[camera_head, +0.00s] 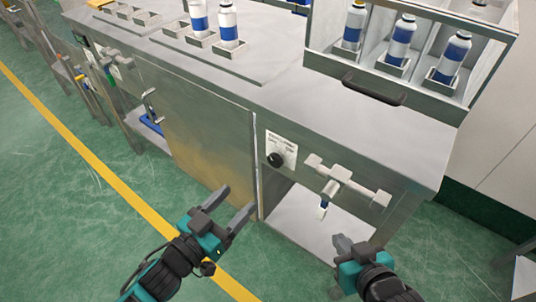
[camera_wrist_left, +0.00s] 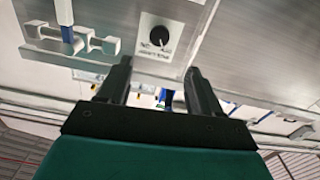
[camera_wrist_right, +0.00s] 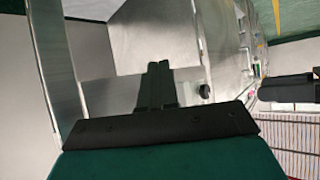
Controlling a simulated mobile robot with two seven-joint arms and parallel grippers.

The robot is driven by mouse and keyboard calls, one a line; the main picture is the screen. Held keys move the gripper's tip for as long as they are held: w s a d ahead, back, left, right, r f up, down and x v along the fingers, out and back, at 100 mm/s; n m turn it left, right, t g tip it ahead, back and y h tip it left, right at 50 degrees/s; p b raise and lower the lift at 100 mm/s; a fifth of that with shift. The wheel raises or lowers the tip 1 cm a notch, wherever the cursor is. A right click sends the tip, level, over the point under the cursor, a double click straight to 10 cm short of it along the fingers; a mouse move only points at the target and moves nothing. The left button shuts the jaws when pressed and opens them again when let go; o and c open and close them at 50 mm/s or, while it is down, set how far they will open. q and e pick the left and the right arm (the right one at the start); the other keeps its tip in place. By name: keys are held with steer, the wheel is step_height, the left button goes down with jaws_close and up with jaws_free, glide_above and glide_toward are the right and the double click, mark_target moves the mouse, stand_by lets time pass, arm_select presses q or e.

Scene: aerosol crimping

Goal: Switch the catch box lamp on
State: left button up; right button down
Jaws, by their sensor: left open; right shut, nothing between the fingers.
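A black round knob (camera_head: 276,160) sits on a white label plate (camera_head: 283,148) on the bench's front panel. In the left wrist view the knob (camera_wrist_left: 158,37) shows its label with small lettering, upside down, partly reading "ON". My left gripper (camera_head: 236,206) is open and empty, below and left of the knob and apart from it. My right gripper (camera_head: 343,247) is shut and empty, lower right of the knob, in front of the open bay. The knob also shows in the right wrist view (camera_wrist_right: 205,91). I cannot tell a lit lamp in any view.
A grey valve-like fitting (camera_head: 345,182) sticks out right of the knob, above an open bay (camera_head: 300,215). A cabinet with a black handle (camera_head: 373,90) holds several blue-and-white cans (camera_head: 401,42). A metal door (camera_head: 205,140) is to the left. The green floor is clear.

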mark_target(273, 162)
arm_select(q)
steer(key=b+x, duration=0.2)
steer(key=x, duration=1)
steer(key=shift+w+d, duration=0.1)
steer(key=shift+d, duration=0.1)
steer(key=shift+c, duration=0.5)
steer(key=c, duration=1)
steer(key=shift+o, duration=0.2)
